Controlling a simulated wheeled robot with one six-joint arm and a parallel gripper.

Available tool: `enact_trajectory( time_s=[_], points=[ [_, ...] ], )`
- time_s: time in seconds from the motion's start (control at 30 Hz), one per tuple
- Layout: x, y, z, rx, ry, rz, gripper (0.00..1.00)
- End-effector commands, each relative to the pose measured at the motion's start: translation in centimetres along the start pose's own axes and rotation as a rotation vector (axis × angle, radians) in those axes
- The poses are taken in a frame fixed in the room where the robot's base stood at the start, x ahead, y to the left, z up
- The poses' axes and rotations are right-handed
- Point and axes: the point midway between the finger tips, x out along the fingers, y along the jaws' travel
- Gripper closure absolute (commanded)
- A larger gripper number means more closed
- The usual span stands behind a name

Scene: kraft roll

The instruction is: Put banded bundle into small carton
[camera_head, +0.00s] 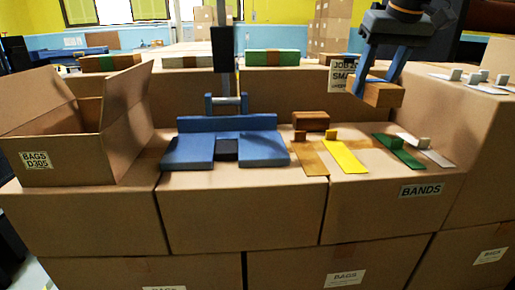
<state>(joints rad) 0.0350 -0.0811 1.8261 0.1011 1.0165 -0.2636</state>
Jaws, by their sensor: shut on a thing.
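My gripper (377,84) is at the upper right, shut on a small brown block (383,94), which I take to be the banded bundle. It is held in the air above the bands at the right of the work surface. The fingers partly hide it, and I cannot clearly make out a band around it. A carton front (300,93) behind it bears a label starting "JOB" and "SMA", partly hidden by my gripper. I cannot see whether that carton is open on top.
An open carton (60,120) labelled "BAGS" stands at the left. A blue fixture (225,145) with an upright post is in the middle. Another brown block (311,121) lies near yellow (343,156) and green (398,151) strips. Long green-and-brown pieces (276,58) lie at the back.

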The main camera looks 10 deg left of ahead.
Motion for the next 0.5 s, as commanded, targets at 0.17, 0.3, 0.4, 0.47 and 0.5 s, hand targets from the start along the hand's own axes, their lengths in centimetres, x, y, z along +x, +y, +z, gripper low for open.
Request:
enact_trajectory(
  time_s=[0.17,0.3,0.4,0.47,0.5],
  points=[
    [0.2,-0.1,0.0,-0.002,0.001,-0.001,0.84],
    [1.8,-0.2,0.8,-0.003,-0.003,-0.002,0.84],
    [3.5,-0.3,1.5,-0.003,-0.005,-0.003,0.84],
    [4.4,-0.3,1.9,-0.003,-0.003,-0.003,0.84],
    [4.9,-0.3,2.1,-0.003,-0.002,-0.002,0.84]
  ],
)
